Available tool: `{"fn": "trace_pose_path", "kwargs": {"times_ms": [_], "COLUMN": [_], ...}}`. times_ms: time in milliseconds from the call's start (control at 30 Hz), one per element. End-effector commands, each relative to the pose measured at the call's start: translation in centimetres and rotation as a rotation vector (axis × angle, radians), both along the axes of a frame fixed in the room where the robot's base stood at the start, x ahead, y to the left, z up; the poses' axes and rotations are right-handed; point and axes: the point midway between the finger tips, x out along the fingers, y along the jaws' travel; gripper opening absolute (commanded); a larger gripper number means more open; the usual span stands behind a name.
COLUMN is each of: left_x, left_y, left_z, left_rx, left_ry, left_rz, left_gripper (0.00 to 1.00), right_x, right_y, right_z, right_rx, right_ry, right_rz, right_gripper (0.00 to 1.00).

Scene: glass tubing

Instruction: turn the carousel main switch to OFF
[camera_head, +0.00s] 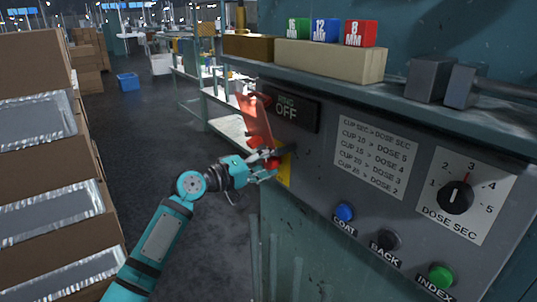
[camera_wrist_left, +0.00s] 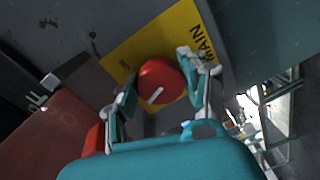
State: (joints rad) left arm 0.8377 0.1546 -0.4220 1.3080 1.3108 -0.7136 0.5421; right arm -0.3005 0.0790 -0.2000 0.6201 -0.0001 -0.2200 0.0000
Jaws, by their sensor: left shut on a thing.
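The main switch is a round red knob (camera_wrist_left: 160,78) on a yellow plate (camera_wrist_left: 130,50) marked MAIN. In the left wrist view the knob lies between the fingers, and a short white mark on it points down-left in the picture. In the head view the yellow plate (camera_head: 285,171) is on the left end of the grey panel, partly hidden by my left gripper (camera_head: 268,166). My left gripper is shut on the red knob, its fingers on either side. My right gripper is out of view.
A red flap (camera_head: 257,121) stands just above my left gripper, beside a dark display (camera_head: 290,112) whose lower line reads OFF. The panel (camera_head: 320,190) also has COAT, BACK and INDEX buttons and a dose dial (camera_head: 456,197). Stacked cartons (camera_head: 40,165) stand left; floor between is clear.

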Motion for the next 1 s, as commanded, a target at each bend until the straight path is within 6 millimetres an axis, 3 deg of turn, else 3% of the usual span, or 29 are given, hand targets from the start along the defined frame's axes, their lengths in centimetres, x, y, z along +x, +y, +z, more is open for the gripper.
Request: {"fn": "trace_pose_path", "kwargs": {"times_ms": [400, 1000], "left_x": [0.0, 0.0], "left_y": [0.0, 0.0], "left_z": [0.1, -0.2], "left_rx": [-0.189, -0.268], "left_ry": [0.265, 0.376], "left_rz": [0.001, 0.000], "left_gripper": [0.12, 0.12], "right_x": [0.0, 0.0], "right_y": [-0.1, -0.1], "right_z": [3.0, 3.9], "right_rx": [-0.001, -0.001], "right_ry": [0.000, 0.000], "right_rz": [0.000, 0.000], "right_gripper": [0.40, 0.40]}}
